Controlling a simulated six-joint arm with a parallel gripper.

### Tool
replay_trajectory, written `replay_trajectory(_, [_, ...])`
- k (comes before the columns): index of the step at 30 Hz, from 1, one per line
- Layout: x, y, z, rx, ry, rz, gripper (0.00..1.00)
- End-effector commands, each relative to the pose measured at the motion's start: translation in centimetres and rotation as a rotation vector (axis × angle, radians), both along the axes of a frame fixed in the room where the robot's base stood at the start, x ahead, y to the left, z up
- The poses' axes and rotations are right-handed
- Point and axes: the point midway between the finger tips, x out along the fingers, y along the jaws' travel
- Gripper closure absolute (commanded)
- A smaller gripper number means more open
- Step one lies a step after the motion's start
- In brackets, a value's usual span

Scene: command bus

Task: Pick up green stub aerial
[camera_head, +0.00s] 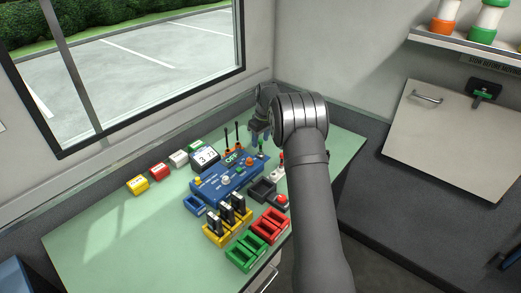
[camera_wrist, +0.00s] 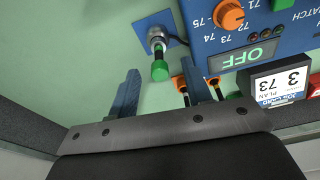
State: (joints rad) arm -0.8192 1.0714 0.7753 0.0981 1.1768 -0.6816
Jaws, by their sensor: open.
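The green stub aerial (camera_wrist: 159,70) has a green tip and a dark stem, and stands on a silver mount on a blue plate (camera_wrist: 165,28). In the head view it appears as a small green-and-dark post (camera_head: 261,150) at the right end of the blue radio panel. My gripper (camera_wrist: 161,72) is open and empty. In the wrist view its two blue fingers lie either side of the green tip, with gaps on both sides. How far the fingertips are from it in depth is unclear. In the head view my gripper (camera_head: 260,134) is partly hidden by my arm.
Two dark aerials with orange parts (camera_head: 232,146) stand close to the left, one near my right finger in the wrist view. The blue panel (camera_head: 230,181) and a display (camera_head: 206,157) are beside them. Yellow, red and green holders (camera_head: 245,252) stand nearer the front.

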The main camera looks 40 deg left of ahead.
Motion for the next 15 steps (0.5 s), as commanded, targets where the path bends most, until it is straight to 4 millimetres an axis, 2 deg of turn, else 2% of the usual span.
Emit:
replay_trajectory(7, [-0.1, 0.3, -3.7, 0.0, 0.001, 0.001, 0.55])
replay_trajectory(15, [0.0, 0.4, -4.0, 0.001, 0.0, 0.001, 0.57])
